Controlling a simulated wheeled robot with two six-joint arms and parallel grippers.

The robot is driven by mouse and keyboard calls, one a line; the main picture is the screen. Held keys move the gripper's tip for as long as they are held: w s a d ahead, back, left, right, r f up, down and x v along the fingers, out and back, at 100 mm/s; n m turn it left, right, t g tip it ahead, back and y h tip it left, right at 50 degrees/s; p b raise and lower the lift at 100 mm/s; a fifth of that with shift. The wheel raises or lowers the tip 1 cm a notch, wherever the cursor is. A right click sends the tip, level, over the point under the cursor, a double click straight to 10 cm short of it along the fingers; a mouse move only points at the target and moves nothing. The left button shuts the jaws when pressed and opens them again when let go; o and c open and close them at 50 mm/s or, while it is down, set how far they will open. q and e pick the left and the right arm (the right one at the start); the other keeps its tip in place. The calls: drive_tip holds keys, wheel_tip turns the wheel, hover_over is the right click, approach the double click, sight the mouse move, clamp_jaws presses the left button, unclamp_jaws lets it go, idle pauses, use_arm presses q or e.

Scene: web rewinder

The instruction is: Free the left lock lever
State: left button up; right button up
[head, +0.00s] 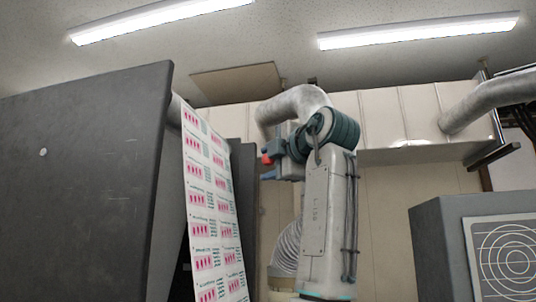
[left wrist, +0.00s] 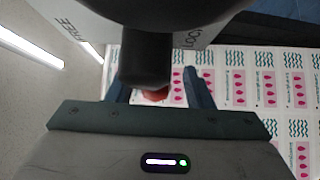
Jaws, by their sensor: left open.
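The left lock lever shows in the left wrist view as a dark handle (left wrist: 146,62) with a reddish end (left wrist: 155,95). It comes down from a round dark hub; a plate behind reads FREE on the left and LOCK on the right. The handle lies nearer the LOCK side in that picture. My left gripper (left wrist: 158,78) is open, its two blue fingers on either side of the handle; contact cannot be told. In the head view my left gripper (head: 268,165) is small, with a red spot at its fingers. My right gripper is not in view.
A printed web (head: 212,205) with pink marks hangs left of my arm, beside a large dark panel (head: 75,190). A grey box (head: 440,250) with a ringed target sheet stands at lower right. Pale wall panels and ceiling lights are behind.

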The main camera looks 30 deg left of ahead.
use_arm(q)
drive_tip(key=shift+w+a, duration=0.15)
drive_tip(key=shift+a, duration=0.15)
drive_tip(key=shift+s+d+r, duration=0.25)
drive_tip(key=shift+s+d, duration=0.05)
drive_tip(key=shift+s, duration=0.15)
drive_tip(key=shift+c, duration=0.2)
drive_tip(key=shift+w+a+f, duration=0.1)
drive_tip(key=shift+w, duration=0.05)
drive_tip(key=c, duration=0.9)
drive_tip(key=shift+o, duration=0.2)
